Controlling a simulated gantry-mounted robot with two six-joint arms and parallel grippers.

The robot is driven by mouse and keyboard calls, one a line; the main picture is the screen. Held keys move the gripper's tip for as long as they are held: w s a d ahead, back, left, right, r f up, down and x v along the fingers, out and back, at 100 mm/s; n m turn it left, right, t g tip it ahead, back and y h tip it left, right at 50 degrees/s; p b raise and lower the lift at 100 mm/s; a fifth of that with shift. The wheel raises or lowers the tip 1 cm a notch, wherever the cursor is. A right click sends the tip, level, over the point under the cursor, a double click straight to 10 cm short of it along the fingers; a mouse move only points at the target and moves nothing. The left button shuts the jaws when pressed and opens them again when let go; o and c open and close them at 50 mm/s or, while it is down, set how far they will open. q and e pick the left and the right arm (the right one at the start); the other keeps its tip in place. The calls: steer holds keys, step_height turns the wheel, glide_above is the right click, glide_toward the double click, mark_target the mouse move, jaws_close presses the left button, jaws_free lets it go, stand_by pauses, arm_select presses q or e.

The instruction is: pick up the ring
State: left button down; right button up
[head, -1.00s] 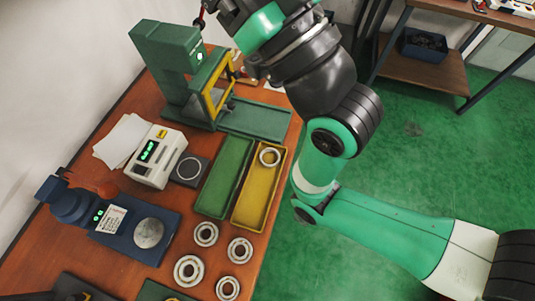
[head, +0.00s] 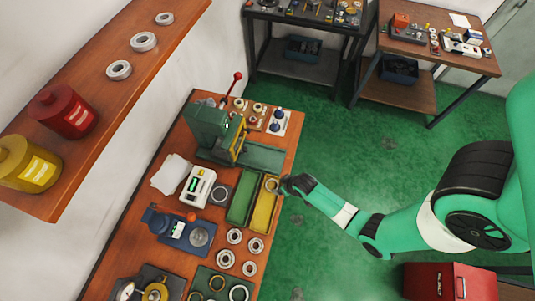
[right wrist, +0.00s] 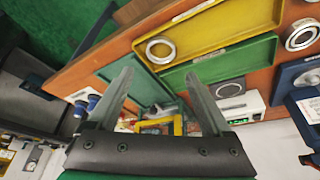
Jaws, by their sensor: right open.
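One metal ring (head: 271,185) lies in the far end of the yellow tray (head: 261,218). The same ring (right wrist: 160,50) shows in the right wrist view, inside the yellow tray near its end wall. Several other bearing rings (head: 235,236) lie on the bench in front of the trays. My right gripper (head: 284,186) is at the right edge of the yellow tray, close to the ring in the head view. In the right wrist view the gripper (right wrist: 159,73) has its two fingers spread with nothing between them. My left gripper is not in view.
A green tray (head: 241,196) stands left of the yellow one. The green press (head: 207,128) with a red-knobbed lever stands behind. A white meter (head: 198,186) and a blue device (head: 180,231) are at left. A shelf (head: 112,98) carries cans and rings. Green floor lies right.

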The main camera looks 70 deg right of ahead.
steer(key=b, duration=0.6)
glide_toward(273, 186)
steer(key=x, duration=0.2)
steer(key=shift+d+f, duration=0.1)
steer(key=shift+f, duration=0.25)
steer(key=shift+w+d+f, duration=0.1)
steer(key=shift+w+f, duration=0.05)
steer(key=shift+f, duration=0.05)
steer(key=shift+r, duration=0.1)
steer(key=b+x, duration=0.4)
steer(key=shift+f, duration=0.25)
steer(key=shift+w+f, duration=0.2)
steer(key=shift+f, duration=0.1)
steer(key=shift+c, duration=0.3)
steer(key=c, duration=0.9)
